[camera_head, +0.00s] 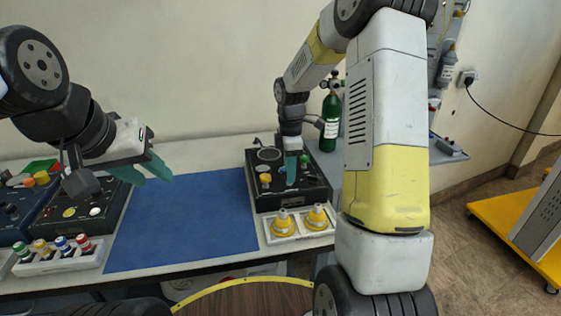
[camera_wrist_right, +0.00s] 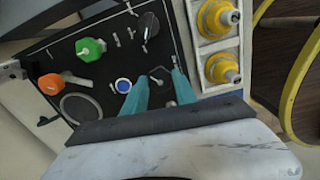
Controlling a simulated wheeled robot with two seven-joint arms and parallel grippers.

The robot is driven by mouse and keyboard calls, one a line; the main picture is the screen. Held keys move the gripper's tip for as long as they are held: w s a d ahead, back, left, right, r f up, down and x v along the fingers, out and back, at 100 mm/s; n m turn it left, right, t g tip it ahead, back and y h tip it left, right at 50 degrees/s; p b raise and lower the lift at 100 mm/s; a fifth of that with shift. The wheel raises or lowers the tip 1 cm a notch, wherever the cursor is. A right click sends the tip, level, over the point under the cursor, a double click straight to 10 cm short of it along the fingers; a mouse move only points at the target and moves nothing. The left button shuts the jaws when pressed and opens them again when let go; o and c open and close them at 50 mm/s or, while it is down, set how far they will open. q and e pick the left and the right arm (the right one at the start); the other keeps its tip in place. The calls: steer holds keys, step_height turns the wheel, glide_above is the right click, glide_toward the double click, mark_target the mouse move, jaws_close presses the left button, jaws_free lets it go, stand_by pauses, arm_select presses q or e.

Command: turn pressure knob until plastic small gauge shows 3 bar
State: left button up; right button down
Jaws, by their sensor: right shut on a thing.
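The black oxygen trainer panel (camera_head: 258,196) stands on the table right of the blue mat. My right gripper (camera_head: 291,182) points down at it; in the right wrist view its teal fingers (camera_wrist_right: 158,77) stand a little apart, shut on a dark pressure knob that hardly stands out from the panel. Nearby are a blue button (camera_wrist_right: 123,86), a green knob (camera_wrist_right: 90,49), an orange knob (camera_wrist_right: 50,84) and a black knob (camera_wrist_right: 149,25). A round dial (camera_wrist_right: 80,109) sits near the panel's edge; no reading is legible. My left gripper (camera_head: 148,172) is open and empty above the mat's left side.
A white tray (camera_head: 300,236) with two yellow cones is in front of the panel. A green gas bottle (camera_head: 330,122) stands behind it. Another black panel (camera_head: 88,207) and a rack of coloured plugs (camera_head: 60,262) are at the left. The blue mat (camera_head: 185,225) is clear.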

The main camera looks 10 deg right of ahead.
steer(key=m, duration=0.7)
steer(key=shift+m, duration=0.3)
steer(key=m, duration=0.4)
steer(key=shift+m, duration=0.3)
steer(key=m, duration=0.3)
steer(key=shift+m, duration=0.3)
steer(key=m, duration=0.6)
steer(key=shift+r, duration=0.1)
steer(key=m, duration=0.6)
steer(key=shift+m, duration=0.3)
